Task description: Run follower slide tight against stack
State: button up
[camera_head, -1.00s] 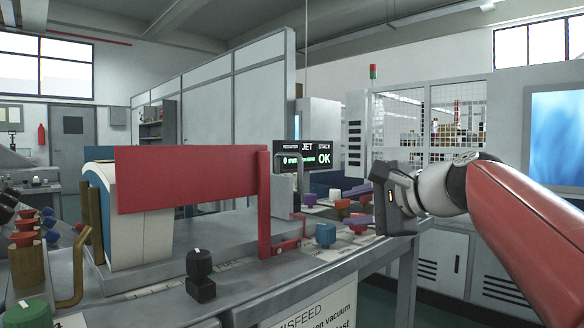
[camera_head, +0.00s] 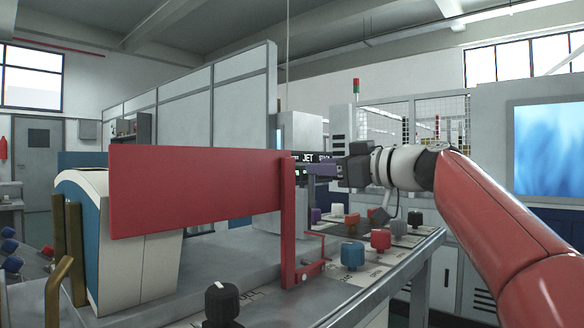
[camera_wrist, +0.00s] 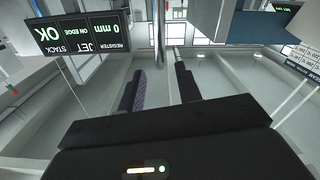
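A tall white tapered stack (camera_head: 150,262) with a blue outer edge stands at the left in the head view, partly hidden behind a wide red panel (camera_head: 200,190). I cannot pick out the follower slide for certain; the panel and its red upright (camera_head: 288,235) cover the area right of the stack. My gripper (camera_head: 318,170) is in the air to the right of the panel and upright, above the bench.
Coloured knobs, including a blue one (camera_head: 352,255) and a red one (camera_head: 380,239), stand on the bench below. A black knob (camera_head: 222,302) and brass bars (camera_head: 59,285) are in front.

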jog(key=p+x, duration=0.3)
jog(key=x, duration=0.4)
jog(key=shift+w+a, duration=0.1)
jog(key=shift+a, duration=0.05)
grip_shut()
